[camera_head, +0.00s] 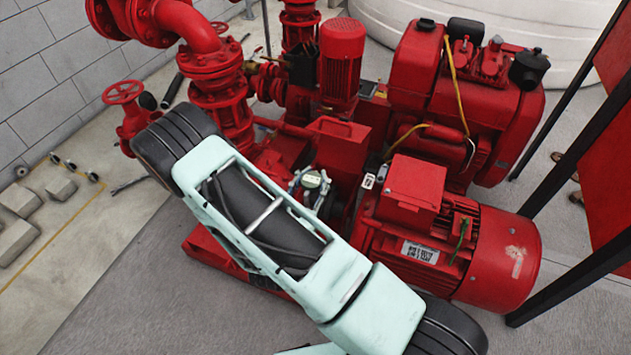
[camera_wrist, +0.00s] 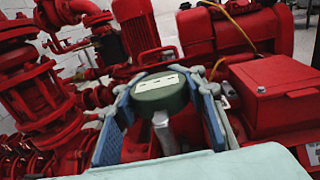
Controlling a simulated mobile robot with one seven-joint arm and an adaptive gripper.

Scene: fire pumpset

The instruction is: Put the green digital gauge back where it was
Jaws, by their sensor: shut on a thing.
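The green digital gauge (camera_wrist: 162,94) is round, with a pale display strip on its face and a grey stem below. My gripper (camera_wrist: 163,84) has its blue-padded fingers on either side of the gauge and is shut on it. In the head view the gauge (camera_head: 312,180) shows small and pale green just beyond my arm, near the middle of the red pumpset. My gripper is mostly hidden there behind my arm. The lower end of the stem is hard to make out, so I cannot tell whether it touches a fitting.
A red motor (camera_head: 500,255) with a terminal box (camera_head: 412,185) stands right of the gauge. A red engine (camera_head: 465,100) is behind it, with a vertical red motor (camera_head: 342,60) and flanged pipes (camera_head: 215,85) at left.

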